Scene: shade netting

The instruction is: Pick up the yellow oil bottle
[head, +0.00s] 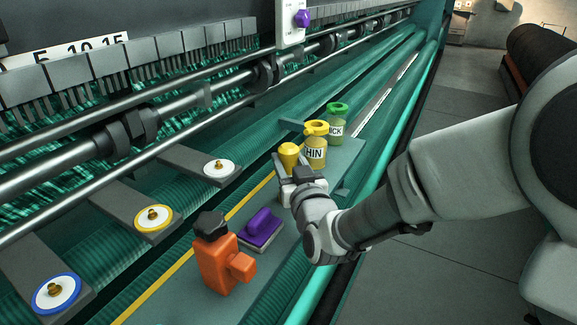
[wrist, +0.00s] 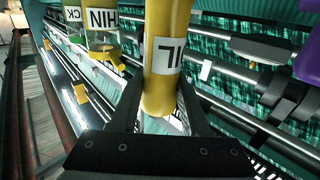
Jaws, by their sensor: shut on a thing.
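The yellow oil bottle (head: 289,152) is at my gripper (head: 292,174) in the head view, with its lower part hidden behind the gripper. In the wrist view the oil bottle (wrist: 168,85) stands between the two fingers of my gripper (wrist: 163,103). The fingers are shut on it, and part of its white label shows the letters "IL". I cannot tell whether its base touches the shelf. A yellow-topped bottle labelled "HIN" (head: 316,153) stands just behind it, to the right. A green-topped bottle labelled "ICK" (head: 337,124) stands farther back.
Discs with brass knobs (head: 153,218) lie on grey plates at left. Machine rollers and bars run alongside. Open floor lies at right.

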